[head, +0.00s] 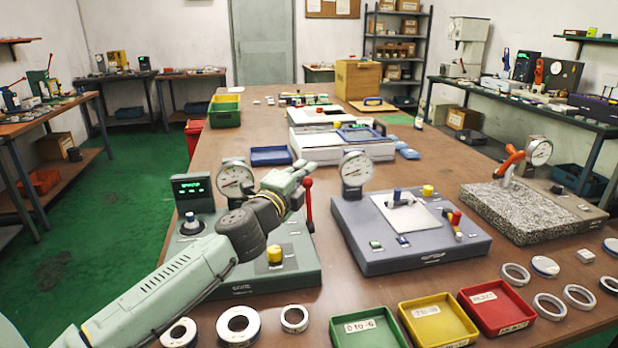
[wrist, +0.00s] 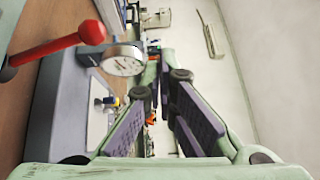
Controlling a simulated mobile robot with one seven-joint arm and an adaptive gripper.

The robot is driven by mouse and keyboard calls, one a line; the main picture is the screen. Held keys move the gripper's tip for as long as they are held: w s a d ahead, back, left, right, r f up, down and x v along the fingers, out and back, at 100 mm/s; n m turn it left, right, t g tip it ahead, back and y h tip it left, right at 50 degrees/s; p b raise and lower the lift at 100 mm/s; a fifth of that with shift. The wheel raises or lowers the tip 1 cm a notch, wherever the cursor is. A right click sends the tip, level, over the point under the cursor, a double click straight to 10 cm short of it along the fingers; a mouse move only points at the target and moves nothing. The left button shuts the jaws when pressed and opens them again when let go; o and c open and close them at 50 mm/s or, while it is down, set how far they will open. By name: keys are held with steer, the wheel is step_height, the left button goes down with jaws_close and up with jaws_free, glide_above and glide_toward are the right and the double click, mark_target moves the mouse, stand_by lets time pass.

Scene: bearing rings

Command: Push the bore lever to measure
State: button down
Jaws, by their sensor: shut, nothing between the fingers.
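A red-knobbed lever (head: 308,200) stands upright at the right rear of the left, grey-green gauge station (head: 225,280). The lever's red handle also shows close up at the upper left of the wrist view (wrist: 62,44). My gripper (head: 310,168) is shut and empty, raised above the station beside the lever's knob; I cannot tell whether they touch. In the wrist view my gripper (wrist: 167,60) lies to the right of the lever, with no part of it between the fingers. The station's dial (head: 236,178) and green-lit display (head: 191,187) show behind my arm.
A blue-grey gauge station (head: 410,240) with its own dial (head: 356,168) stands to the right. Green (head: 368,328), yellow (head: 438,322) and red trays (head: 497,306) line the front, with several loose rings (head: 238,325) beside them. A granite plate (head: 530,210) is at far right.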

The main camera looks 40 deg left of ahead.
steer(key=s, duration=0.1)
steer(key=s+r, duration=0.2)
steer(key=s, duration=0.1)
steer(key=shift+s+d+r+b, duration=0.1)
steer(key=shift+d+r+b, duration=0.1)
steer(key=shift+d+b, duration=0.1)
stand_by(0.3)
